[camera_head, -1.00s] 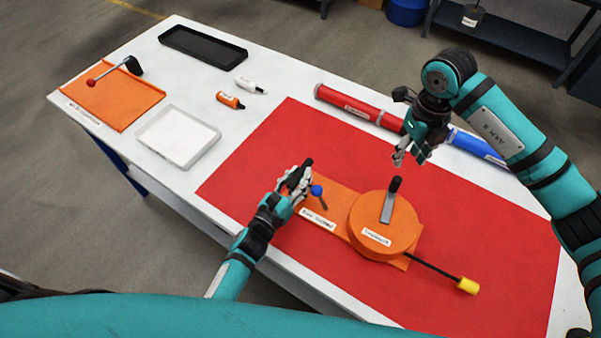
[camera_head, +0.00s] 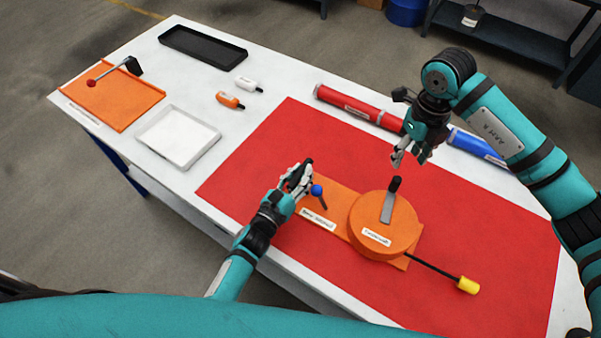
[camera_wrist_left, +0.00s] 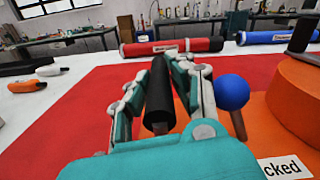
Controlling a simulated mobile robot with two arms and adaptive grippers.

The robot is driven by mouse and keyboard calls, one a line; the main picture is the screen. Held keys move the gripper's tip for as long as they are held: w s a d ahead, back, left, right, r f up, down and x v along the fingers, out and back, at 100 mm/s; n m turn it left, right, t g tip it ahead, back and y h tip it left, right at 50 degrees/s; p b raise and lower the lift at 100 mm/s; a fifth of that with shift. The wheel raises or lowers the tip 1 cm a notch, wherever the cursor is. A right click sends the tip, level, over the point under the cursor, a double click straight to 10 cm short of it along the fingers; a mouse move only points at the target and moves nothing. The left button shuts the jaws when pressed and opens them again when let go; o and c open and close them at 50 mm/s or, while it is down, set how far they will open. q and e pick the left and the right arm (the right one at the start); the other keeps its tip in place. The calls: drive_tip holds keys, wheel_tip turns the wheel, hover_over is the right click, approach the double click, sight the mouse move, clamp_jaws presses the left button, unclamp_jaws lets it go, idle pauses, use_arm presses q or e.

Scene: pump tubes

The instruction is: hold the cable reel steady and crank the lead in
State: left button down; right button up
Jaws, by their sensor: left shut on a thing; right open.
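The orange cable reel (camera_head: 378,232) sits on an orange base plate (camera_head: 333,200) on the red mat. A grey crank arm (camera_head: 387,207) with an upright black knob (camera_head: 395,184) lies on top of the reel. A black lead (camera_head: 433,264) runs out to the right and ends in a yellow plug (camera_head: 467,285). My left gripper (camera_head: 299,176) is shut on a black upright handle (camera_wrist_left: 160,95) at the plate's left end. A blue ball-topped lever (camera_wrist_left: 232,93) stands just right of it. My right gripper (camera_head: 404,158) is open and empty, above and behind the crank knob, apart from it.
A red tube (camera_head: 355,106) and a blue tube (camera_head: 478,147) lie along the far edge. A white tray (camera_head: 150,148), a black tray (camera_head: 203,62), an orange board (camera_head: 110,105) and two small bottles are on the left. The red mat (camera_head: 250,150) is mostly clear.

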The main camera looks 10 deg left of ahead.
sight(398, 179)
drive_tip(key=shift+o, duration=0.8)
drive_tip(key=shift+f, duration=0.9)
drive_tip(key=shift+n, duration=0.3)
drive_tip(key=shift+f, duration=5.05)
clamp_jaws()
